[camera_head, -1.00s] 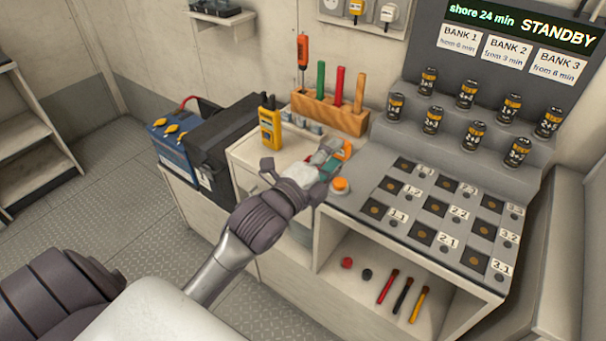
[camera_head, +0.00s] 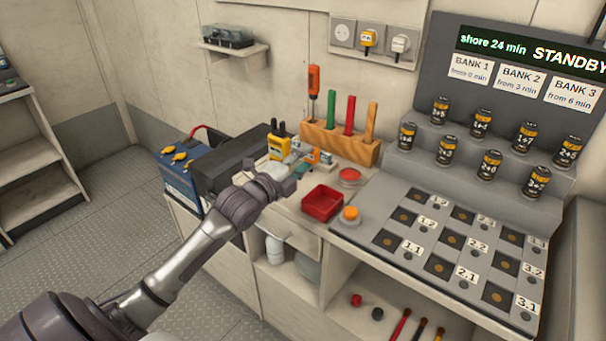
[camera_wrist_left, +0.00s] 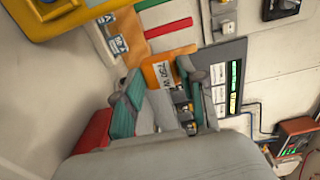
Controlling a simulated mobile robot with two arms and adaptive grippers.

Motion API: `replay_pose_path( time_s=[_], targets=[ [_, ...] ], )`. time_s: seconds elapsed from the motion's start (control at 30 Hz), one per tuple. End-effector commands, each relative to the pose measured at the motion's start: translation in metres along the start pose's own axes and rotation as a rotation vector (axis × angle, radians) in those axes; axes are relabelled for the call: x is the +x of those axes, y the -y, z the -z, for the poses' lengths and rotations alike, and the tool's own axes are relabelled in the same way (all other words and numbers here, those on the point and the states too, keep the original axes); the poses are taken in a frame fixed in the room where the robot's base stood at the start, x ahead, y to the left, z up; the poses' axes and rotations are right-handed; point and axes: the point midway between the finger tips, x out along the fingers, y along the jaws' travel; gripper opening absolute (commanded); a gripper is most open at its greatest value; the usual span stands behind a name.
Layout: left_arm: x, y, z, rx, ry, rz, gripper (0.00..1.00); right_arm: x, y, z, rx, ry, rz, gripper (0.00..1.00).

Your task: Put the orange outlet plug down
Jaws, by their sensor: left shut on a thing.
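My left gripper (camera_head: 303,163) is over the left part of the worktop, in front of the yellow meter (camera_head: 279,147). It is shut on the orange outlet plug (camera_head: 328,159). In the left wrist view the plug (camera_wrist_left: 166,72) shows as an orange block with a pale lettered label, between the teal-padded fingers (camera_wrist_left: 165,105). The fingers hide part of it, and I cannot tell whether it touches the worktop. My right gripper is not in view.
A red tray (camera_head: 338,194) and an orange button (camera_head: 351,214) lie to the right of the gripper. A wooden tool rack (camera_head: 340,146) stands behind. Wall outlets (camera_head: 371,38) are above. The numbered cell panel (camera_head: 420,262) is at right.

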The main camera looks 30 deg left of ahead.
Motion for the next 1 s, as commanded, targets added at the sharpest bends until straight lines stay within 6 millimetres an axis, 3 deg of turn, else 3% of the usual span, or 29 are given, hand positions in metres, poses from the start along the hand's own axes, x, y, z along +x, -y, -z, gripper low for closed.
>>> replay_pose_path(
  time_s=[0.3, 1.0],
  targets=[
    [0.0, -0.039, 0.0, -0.002, 0.0, -0.001, 0.0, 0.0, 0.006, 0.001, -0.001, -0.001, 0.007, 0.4],
    [0.0, -0.052, 0.0, 0.0, -0.001, 0.0, 0.0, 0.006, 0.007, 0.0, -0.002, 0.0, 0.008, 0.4]
  ],
)
